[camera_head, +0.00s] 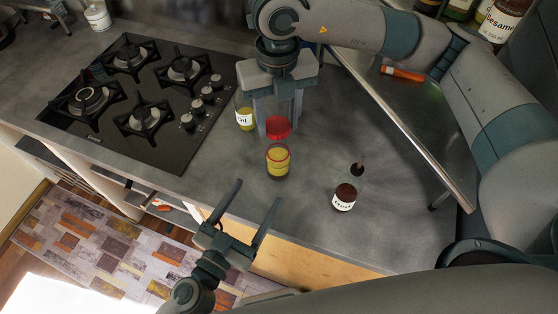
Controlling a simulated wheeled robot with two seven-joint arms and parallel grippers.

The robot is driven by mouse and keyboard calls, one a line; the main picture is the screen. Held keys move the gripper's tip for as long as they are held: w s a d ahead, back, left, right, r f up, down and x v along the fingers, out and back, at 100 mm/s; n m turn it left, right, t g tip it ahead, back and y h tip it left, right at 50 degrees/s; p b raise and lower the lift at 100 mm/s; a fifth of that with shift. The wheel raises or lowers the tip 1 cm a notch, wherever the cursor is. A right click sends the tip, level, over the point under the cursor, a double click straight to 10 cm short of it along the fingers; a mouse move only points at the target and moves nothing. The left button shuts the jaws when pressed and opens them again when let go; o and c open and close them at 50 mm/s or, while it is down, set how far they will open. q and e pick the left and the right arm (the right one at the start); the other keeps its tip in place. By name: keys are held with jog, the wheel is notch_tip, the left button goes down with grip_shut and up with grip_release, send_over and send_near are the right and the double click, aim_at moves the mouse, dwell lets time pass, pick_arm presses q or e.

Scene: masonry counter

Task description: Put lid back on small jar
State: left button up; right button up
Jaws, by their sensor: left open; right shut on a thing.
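The small jar (278,168) stands upright on the grey counter, with yellow contents and a reddish band near its top. My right gripper (278,124) points down just behind and above the jar. It is shut on the red lid (278,128), which appears a little above the jar's mouth and apart from it. My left gripper (255,196) is open and empty at the counter's front edge, in front of the jar and to its left. The fingers of the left gripper point toward the counter.
A labelled bottle (344,197) with dark contents stands right of the jar. An oil bottle (244,118) stands close behind left. A gas hob (140,100) fills the left counter. A metal tray (405,120) with an orange-handled item (402,73) lies right.

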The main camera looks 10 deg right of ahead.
aim_at(272, 170)
pick_arm(q)
jog(key=shift+w+d+f, duration=0.1)
jog(key=shift+w+d, duration=0.1)
jog(key=shift+w, duration=0.05)
pick_arm(e)
jog(key=shift+w+d+f, duration=0.1)
jog(key=shift+d, duration=0.05)
pick_arm(q)
jog(key=shift+x, duration=5.8)
jog(key=shift+c, duration=0.7)
jog(key=c, duration=1.5)
pick_arm(e)
jog(key=shift+f, duration=2.45)
